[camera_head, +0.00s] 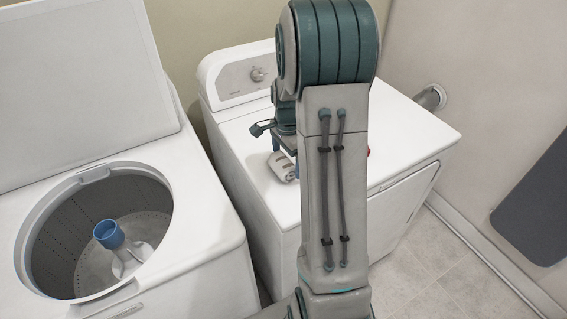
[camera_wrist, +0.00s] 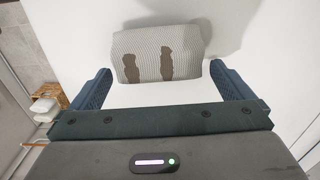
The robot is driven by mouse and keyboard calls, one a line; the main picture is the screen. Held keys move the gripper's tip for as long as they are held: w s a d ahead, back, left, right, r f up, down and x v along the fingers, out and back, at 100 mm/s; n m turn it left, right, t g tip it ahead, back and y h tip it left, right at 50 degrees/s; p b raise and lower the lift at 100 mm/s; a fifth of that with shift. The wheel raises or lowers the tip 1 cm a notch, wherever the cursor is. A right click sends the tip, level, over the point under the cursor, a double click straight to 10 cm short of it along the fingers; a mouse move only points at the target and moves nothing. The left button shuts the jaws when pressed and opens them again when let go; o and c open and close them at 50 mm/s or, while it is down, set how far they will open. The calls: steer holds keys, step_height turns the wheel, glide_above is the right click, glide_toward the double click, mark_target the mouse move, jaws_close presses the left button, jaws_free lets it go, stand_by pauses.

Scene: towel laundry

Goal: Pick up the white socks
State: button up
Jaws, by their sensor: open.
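The white socks (camera_wrist: 158,54) appear in the wrist view as a pale ribbed bundle with two brown patches. They lie on a white surface, ahead of and between the fingers of my gripper (camera_wrist: 160,78). My gripper is open, with a blue finger on each side of the bundle and nothing visibly clamped. In the head view the socks (camera_head: 283,168) lie on top of the white dryer (camera_head: 415,140), just below my gripper. My arm hides part of the dryer top.
An open top-loading washer (camera_head: 200,180) with a raised lid (camera_head: 80,85) stands at the left. Its drum holds a blue-topped agitator (camera_head: 108,234). A small red item (camera_head: 368,152) shows beside my arm. Tiled floor (camera_head: 445,285) is clear at the right.

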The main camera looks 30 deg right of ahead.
steer(key=shift+f, duration=0.65)
steer(key=c, duration=1)
steer(key=shift+r, duration=0.15)
